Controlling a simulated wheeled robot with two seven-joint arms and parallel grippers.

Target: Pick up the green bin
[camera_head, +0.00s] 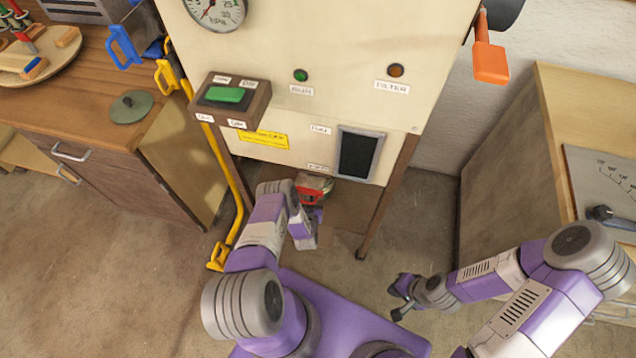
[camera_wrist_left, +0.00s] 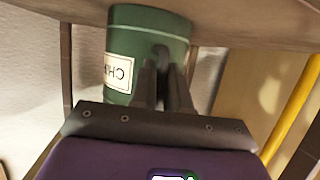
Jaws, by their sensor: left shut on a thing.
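The green bin (camera_wrist_left: 130,38) is in the left wrist view, at the top middle, with a pale label that reads upside down there. My left gripper (camera_wrist_left: 162,68) is shut on it near a dark curved part, perhaps a handle. In the head view, my left arm reaches to the low space under the pale machine, and its fingers are hard to make out there. I cannot pick out the green bin in the head view. My right gripper (camera_head: 393,298) is empty above the floor at the lower right, with its fingers apart.
The pale machine (camera_head: 300,60) stands on legs over a low brown shelf (camera_head: 345,208). A red object (camera_head: 308,195) shows beside my left wrist. A yellow pipe (camera_head: 232,180) runs down to the left. A wooden cabinet (camera_head: 110,165) stands left, another (camera_head: 515,150) right.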

